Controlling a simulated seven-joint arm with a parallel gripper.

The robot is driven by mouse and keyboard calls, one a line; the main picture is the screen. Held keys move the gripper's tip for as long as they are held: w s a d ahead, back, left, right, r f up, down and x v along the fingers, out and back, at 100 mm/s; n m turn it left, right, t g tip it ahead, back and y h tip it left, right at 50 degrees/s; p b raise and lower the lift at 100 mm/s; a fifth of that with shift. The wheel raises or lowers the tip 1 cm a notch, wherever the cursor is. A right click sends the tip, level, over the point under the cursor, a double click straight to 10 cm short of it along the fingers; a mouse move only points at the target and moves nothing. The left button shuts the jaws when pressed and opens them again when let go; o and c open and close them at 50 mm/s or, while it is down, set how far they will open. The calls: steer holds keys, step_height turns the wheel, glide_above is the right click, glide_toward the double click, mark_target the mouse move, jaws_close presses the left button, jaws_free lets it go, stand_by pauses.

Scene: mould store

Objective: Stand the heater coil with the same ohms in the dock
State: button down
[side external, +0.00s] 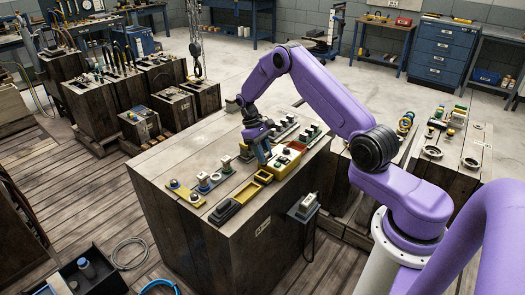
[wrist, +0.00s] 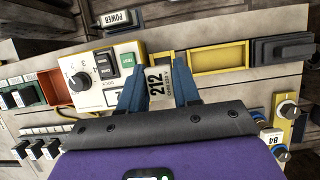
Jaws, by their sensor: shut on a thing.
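My gripper (side external: 262,150) is over the middle of the wooden bench; it also shows in the wrist view (wrist: 159,66). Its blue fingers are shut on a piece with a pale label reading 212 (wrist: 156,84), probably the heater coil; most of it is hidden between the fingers. A yellow-rimmed rectangular tray (wrist: 218,70) is just right of the fingers in the wrist view, and also shows in the side view (side external: 245,193). A smaller yellow frame (side external: 264,177) is beside it, partly covered by the fingers in the wrist view. I cannot tell which is the dock.
A white control box (wrist: 94,92) with a dial and dark buttons stands left of the fingers. Parts labelled 84 (wrist: 270,134) are at right. A black block (wrist: 283,49) is beyond the tray. Several small blocks (wrist: 25,97) stand at left. A POWER-labelled unit (wrist: 116,18) is at the edge.

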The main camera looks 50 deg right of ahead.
mark_target(264, 166)
steer(key=shift+f, duration=1.95)
steer(key=shift+f, duration=0.9)
stand_by(0.6)
steer(key=c, duration=0.7)
jaws_free()
steer(key=shift+c, duration=0.2)
steer(key=shift+d, duration=0.1)
steer(key=shift+d, duration=0.15)
steer(key=shift+c, duration=1)
steer(key=shift+o, duration=0.3)
steer(key=shift+r, duration=0.1)
